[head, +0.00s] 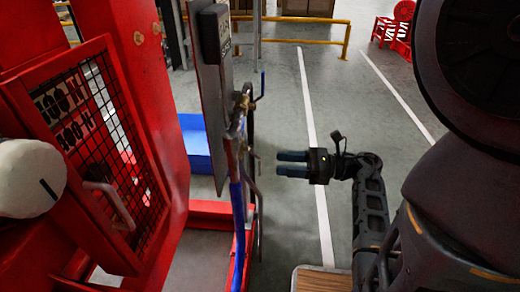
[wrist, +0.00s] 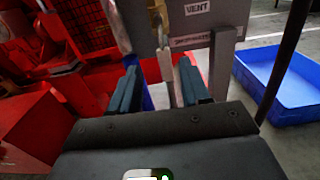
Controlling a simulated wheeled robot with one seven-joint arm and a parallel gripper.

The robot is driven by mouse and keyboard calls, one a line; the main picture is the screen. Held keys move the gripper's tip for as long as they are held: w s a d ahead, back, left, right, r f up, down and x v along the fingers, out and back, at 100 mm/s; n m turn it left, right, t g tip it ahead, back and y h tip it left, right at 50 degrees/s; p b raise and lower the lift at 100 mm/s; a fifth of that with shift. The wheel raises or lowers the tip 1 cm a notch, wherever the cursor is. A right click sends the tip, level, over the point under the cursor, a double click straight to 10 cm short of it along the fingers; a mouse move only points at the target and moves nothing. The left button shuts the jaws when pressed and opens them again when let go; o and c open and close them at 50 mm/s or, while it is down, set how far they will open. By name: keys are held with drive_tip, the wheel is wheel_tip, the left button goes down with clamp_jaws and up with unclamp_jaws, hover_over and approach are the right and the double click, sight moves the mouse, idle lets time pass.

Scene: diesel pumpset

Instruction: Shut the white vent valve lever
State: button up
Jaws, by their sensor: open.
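In the wrist view, a grey panel carries a VENT label (wrist: 197,8). A brass valve (wrist: 157,16) sits left of the label, and a pale lever (wrist: 165,64), apparently the white vent lever, hangs down from it. My gripper (wrist: 158,70) is open, with its two blue fingers on either side of the lever in the picture. I cannot tell whether they touch it. In the head view, my gripper (head: 281,164) points left at the edge-on panel (head: 212,110) and its valves and pipes, with a visible gap. The lever is hard to make out there.
A red frame with a mesh guard (head: 110,135) stands at the left. A blue-handled lever (head: 262,85) sticks out near the panel. A blue tray (wrist: 285,80) lies on the floor behind.

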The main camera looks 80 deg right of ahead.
sight(259, 159)
drive_tip(key=shift+w+b, duration=0.3)
drive_tip(key=shift+w, duration=3.5)
clamp_jaws()
